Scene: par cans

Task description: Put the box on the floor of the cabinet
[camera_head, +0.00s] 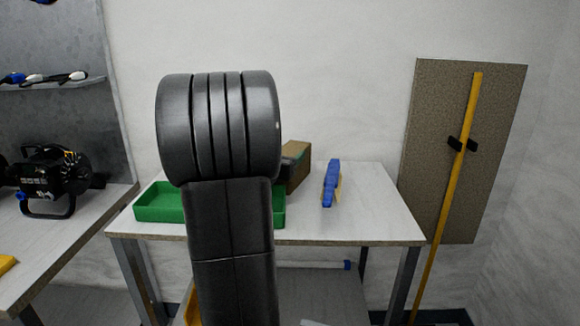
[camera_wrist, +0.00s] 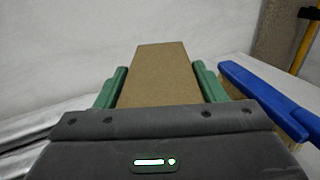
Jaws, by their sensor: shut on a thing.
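The box (camera_wrist: 160,62) is plain brown and fills the middle of the wrist view. My gripper (camera_wrist: 160,84) has its green fingers along the box's left and right sides, shut on it. In the head view the box (camera_head: 301,163) shows partly to the right of my dark arm, over the back of the white table. My arm hides the rest of it and most of the gripper. I cannot tell whether the box touches the tabletop. I cannot make out a cabinet for certain in either view.
The white table (camera_head: 375,225) holds a green tray (camera_head: 160,204), partly behind my arm, and a blue brush-like thing (camera_head: 330,184) close right of the box. A left bench carries a black lamp (camera_head: 52,180). A yellow pole (camera_head: 450,180) leans on a brown board at right.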

